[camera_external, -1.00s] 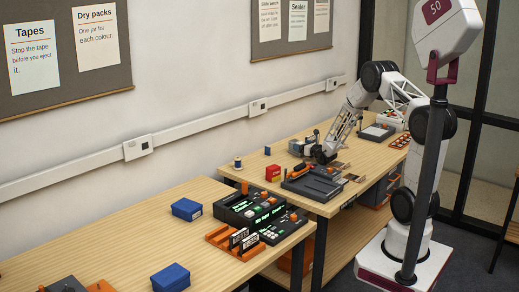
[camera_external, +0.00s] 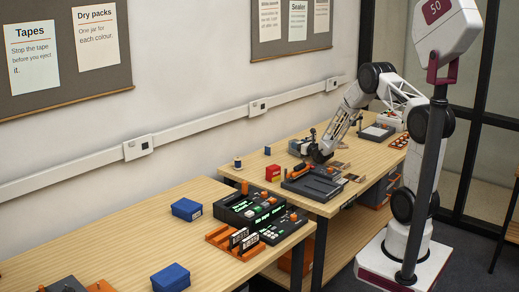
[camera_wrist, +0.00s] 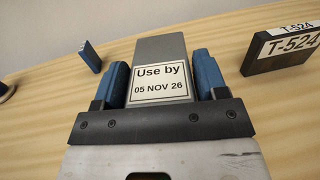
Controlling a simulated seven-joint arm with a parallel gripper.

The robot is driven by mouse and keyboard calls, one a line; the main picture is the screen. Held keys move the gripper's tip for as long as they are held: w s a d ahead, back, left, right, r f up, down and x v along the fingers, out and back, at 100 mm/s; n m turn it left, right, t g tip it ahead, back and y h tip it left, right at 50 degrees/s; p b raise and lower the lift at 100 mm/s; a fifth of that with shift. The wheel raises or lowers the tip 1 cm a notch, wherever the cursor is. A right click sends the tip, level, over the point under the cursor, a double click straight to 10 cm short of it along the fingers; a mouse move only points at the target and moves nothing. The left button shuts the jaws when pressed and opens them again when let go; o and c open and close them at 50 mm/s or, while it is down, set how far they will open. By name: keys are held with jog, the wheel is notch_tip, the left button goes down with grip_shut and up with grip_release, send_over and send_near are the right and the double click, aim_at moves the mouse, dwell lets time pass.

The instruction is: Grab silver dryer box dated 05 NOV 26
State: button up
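The silver-grey dryer box (camera_wrist: 158,52) lies between my gripper's two blue fingers in the wrist view. Its white label (camera_wrist: 160,83) faces the camera and reads "Use by 05 NOV 26". My gripper (camera_wrist: 162,75) has one finger against each side of the box, with no clear gap showing, and looks shut on it. The lower part of the box is hidden by the gripper body. In the external view my gripper (camera_external: 316,156) is low over the far table, and the box cannot be made out clearly there.
In the wrist view a dark block labelled T-524 (camera_wrist: 281,54) stands to the right, and a small blue block (camera_wrist: 90,56) to the left.

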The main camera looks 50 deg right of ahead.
jog(key=c, duration=0.7)
jog(key=shift+r, duration=0.1)
jog(key=shift+r, duration=0.8)
notch_tip(320, 180, up, 2)
jog(key=shift+s, duration=0.1)
jog(key=s+a, duration=0.3)
jog(key=s, duration=0.4)
jog(key=s+a+r, duration=0.1)
jog(key=s+a, duration=0.2)
jog(key=s, duration=0.4)
jog(key=shift+s, duration=0.35)
jog(key=shift+r, duration=0.1)
